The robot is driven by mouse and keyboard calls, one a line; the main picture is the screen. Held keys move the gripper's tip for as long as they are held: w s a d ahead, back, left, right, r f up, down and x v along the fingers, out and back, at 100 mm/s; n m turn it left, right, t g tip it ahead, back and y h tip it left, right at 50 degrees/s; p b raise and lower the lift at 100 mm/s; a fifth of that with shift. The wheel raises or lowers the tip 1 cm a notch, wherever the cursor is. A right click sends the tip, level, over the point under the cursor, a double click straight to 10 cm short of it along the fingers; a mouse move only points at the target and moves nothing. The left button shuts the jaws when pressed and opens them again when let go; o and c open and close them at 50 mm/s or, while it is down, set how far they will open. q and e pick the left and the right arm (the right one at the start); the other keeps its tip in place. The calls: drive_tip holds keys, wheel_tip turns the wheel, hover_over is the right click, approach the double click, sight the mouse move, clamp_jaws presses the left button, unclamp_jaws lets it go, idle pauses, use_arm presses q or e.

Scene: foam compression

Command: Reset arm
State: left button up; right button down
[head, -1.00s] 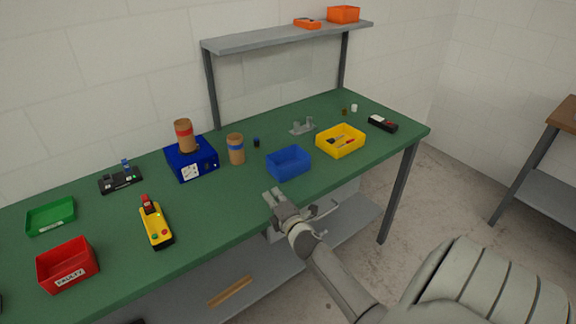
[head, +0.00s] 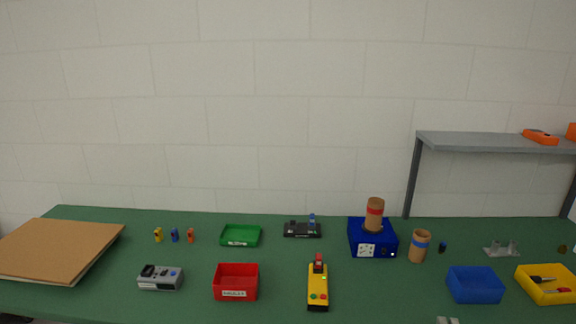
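In the head view only the fingertips of my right gripper (head: 447,320) show at the bottom edge, in front of the blue bin. Whether they are open or shut cannot be made out. My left gripper is not in the picture. A brown cylinder with a red band (head: 375,213) stands upright on the blue box device (head: 372,239). A second brown cylinder with a blue band (head: 419,246) stands on the green table just right of that device.
The green table (head: 200,299) holds a red bin (head: 236,282), green tray (head: 240,236), yellow control box (head: 318,287), grey meter (head: 160,278), black fixture (head: 302,230), blue bin (head: 475,284) and yellow bin (head: 546,284). Brown sheets (head: 55,250) lie left. A grey shelf (head: 480,141) stands right.

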drive_tip(key=s+a+f+m+g+y, duration=0.1)
drive_tip(key=s+a+m+g+y, duration=0.35)
drive_tip(key=s+a, duration=0.9)
drive_tip(key=s+a+f+m+g+y, duration=0.2)
drive_tip(key=s+a+m+g, duration=0.55)
drive_tip(key=s+a, duration=0.6)
drive_tip(key=s+d+f+b, duration=0.1)
drive_tip(key=s+f, duration=0.1)
drive_tip(key=f, duration=1.2)
drive_tip(key=s+d+f+b, duration=0.2)
drive_tip(key=f, duration=1.2)
drive_tip(key=s+d+f+g+b, duration=0.1)
drive_tip(key=s+d+f+b, duration=0.1)
drive_tip(key=s+f, duration=1.5)
drive_tip(key=shift+d+f+h, duration=0.25)
drive_tip(key=shift+f+h, duration=0.1)
drive_tip(key=shift+f, duration=0.6)
